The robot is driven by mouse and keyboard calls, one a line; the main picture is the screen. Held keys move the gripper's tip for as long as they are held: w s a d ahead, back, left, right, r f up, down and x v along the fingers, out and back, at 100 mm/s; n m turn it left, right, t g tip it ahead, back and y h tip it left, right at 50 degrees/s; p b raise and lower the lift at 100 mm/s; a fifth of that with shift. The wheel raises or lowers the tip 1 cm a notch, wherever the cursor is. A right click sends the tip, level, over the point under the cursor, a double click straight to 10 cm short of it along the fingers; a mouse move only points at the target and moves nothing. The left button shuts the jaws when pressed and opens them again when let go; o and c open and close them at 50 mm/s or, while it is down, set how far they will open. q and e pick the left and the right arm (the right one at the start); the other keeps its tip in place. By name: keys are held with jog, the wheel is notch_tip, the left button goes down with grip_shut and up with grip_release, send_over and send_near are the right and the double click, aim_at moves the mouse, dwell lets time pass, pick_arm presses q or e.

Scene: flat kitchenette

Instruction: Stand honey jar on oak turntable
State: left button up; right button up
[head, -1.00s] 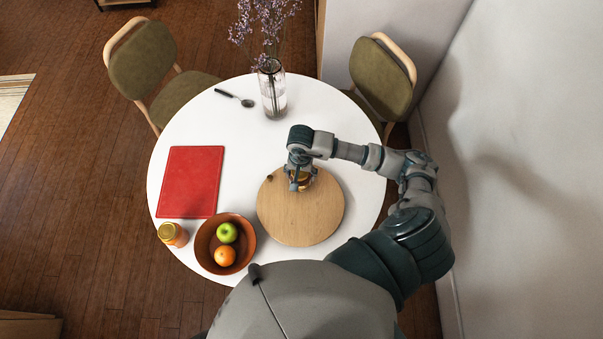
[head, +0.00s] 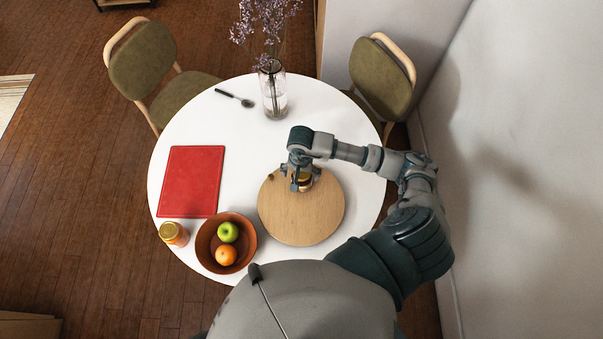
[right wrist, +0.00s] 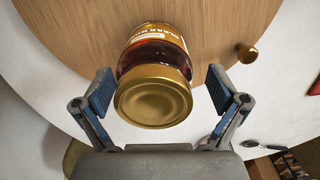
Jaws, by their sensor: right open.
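The honey jar (right wrist: 152,60), with a gold lid, dark amber contents and a pale label, stands on the oak turntable (right wrist: 205,18) in the right wrist view. In the head view the jar (head: 305,183) shows partly under my right gripper (head: 301,180), near the back of the round oak turntable (head: 302,222). My right gripper (right wrist: 158,88) is open, with one finger on each side of the jar. Gaps show between the fingers and the jar. My left gripper is not in view.
A small round knob (right wrist: 247,53) sits on the turntable near its edge. The white table (head: 235,130) also holds a red board (head: 191,181), a fruit bowl (head: 243,257), another gold-lidded jar (head: 173,234), a spoon (head: 235,97) and a flower vase (head: 273,95). A wall is at right.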

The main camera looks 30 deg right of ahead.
notch_tip(320, 180, up, 6)
jog(key=shift+w+d+f, duration=0.1)
jog(key=shift+w+d, duration=0.05)
jog(key=r, duration=0.4)
jog(key=shift+d+r, duration=0.25)
jog(key=shift+r, duration=0.55)
jog(key=shift+a+r, duration=0.15)
jog(key=shift+a, duration=0.05)
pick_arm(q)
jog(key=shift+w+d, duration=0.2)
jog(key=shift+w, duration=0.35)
